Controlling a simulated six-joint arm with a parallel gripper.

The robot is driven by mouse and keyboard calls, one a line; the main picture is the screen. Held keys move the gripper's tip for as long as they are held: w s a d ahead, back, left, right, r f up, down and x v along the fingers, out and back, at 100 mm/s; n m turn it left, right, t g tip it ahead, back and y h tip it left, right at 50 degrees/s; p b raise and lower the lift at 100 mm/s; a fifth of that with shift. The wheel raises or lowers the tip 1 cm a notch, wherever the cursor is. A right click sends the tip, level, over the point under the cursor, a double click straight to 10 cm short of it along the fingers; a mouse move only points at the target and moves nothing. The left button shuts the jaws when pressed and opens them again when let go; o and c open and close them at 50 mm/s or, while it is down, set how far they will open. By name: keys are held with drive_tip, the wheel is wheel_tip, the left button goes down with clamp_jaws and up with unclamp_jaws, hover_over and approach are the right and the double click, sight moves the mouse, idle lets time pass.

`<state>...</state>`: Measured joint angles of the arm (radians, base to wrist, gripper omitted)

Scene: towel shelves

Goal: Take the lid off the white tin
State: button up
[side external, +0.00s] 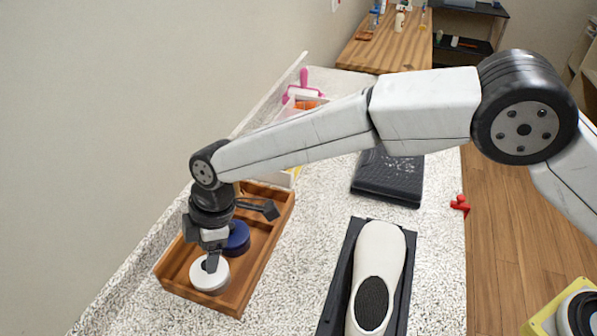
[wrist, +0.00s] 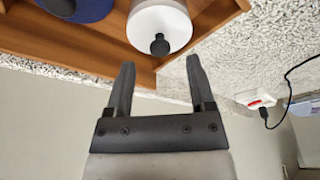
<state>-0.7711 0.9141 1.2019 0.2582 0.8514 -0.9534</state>
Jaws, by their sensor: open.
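The white tin (side external: 209,275) stands in the front end of a wooden tray (side external: 258,255). In the wrist view the white tin (wrist: 160,22) shows its pale lid with a dark round knob (wrist: 159,45) on top. My gripper (side external: 212,262) is over the tin in the side view and partly covers its top. In the wrist view my gripper (wrist: 160,78) is open, with its two fingers apart and the knob seen in line with the gap. Nothing is between the fingers. Whether a fingertip touches the lid cannot be told.
A dark blue tin (side external: 237,238) stands behind the white one in the tray; it also shows in the wrist view (wrist: 80,6). A black folded item (side external: 388,178) lies farther back. Speckled counter between is clear.

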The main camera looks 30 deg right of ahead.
sight(198, 275)
drive_tip(key=shift+x, duration=1.5)
drive_tip(key=shift+c, duration=0.2)
clamp_jaws()
